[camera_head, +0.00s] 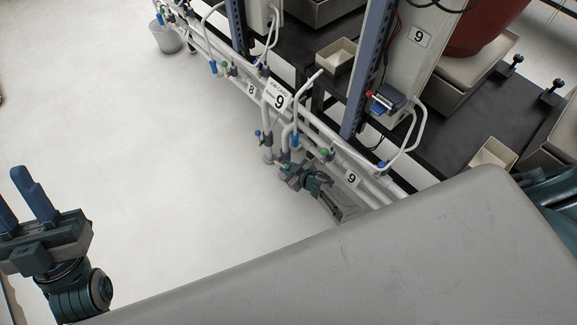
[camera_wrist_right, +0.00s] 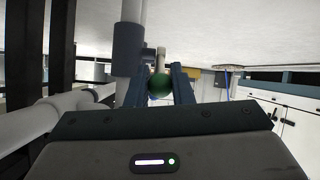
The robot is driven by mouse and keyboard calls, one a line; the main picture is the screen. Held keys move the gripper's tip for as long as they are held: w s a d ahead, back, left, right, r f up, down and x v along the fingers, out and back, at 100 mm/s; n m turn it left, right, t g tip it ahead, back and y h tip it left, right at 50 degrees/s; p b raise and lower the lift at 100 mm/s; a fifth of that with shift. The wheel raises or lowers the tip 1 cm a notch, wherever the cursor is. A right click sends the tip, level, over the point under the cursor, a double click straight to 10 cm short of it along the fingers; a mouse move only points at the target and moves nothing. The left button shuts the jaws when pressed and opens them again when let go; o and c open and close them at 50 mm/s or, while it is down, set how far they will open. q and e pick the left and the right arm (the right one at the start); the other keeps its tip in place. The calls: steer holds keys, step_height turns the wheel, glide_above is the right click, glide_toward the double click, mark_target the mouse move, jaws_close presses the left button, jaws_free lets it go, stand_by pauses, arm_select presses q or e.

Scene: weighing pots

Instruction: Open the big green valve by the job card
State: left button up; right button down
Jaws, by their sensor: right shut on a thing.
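The job card (camera_head: 279,96), marked 9, hangs on the white pipe rail. Below it, a bent pipe carries valves with small coloured knobs. My right gripper (camera_head: 287,170) is at the lower end of this pipe, shut on a round green valve knob. In the right wrist view the green knob (camera_wrist_right: 160,84) sits between the two fingers of the right gripper (camera_wrist_right: 171,78), on a short stem beside a grey pipe body. How far the valve is turned is not clear. My left gripper (camera_head: 22,190) is open and empty over the floor at the left.
Other blue and green knobs, including a green one (camera_head: 327,153), sit close to the right gripper. A sign 9 (camera_head: 351,178) and a sign 8 (camera_head: 251,90) mark the rail. A grey bucket (camera_head: 167,40) stands at the back left. The floor left of the rail is clear.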

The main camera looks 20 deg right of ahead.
steer(key=shift+w+r+g+p, duration=0.1)
steer(key=shift+r+g+p, duration=0.2)
steer(key=shift+p, duration=0.65)
steer(key=shift+w+r+p, duration=0.1)
steer(key=shift+p, duration=0.5)
arm_select(q)
steer(key=w+f+n+g+y, duration=0.2)
steer(key=f+g, duration=0.4)
steer(key=f, duration=0.2)
steer(key=w+f+n+g+y, duration=0.1)
steer(key=w+f+g+y, duration=0.1)
steer(key=f+g, duration=0.4)
steer(key=shift+f+n+y, duration=0.3)
steer(key=shift+f+n, duration=0.1)
steer(key=shift+f, duration=1.3)
arm_select(e)
steer(key=shift+g+h, duration=0.3)
arm_select(q)
steer(key=shift+w, duration=0.1)
arm_select(e)
steer(key=c, duration=1.3)
jaws_free()
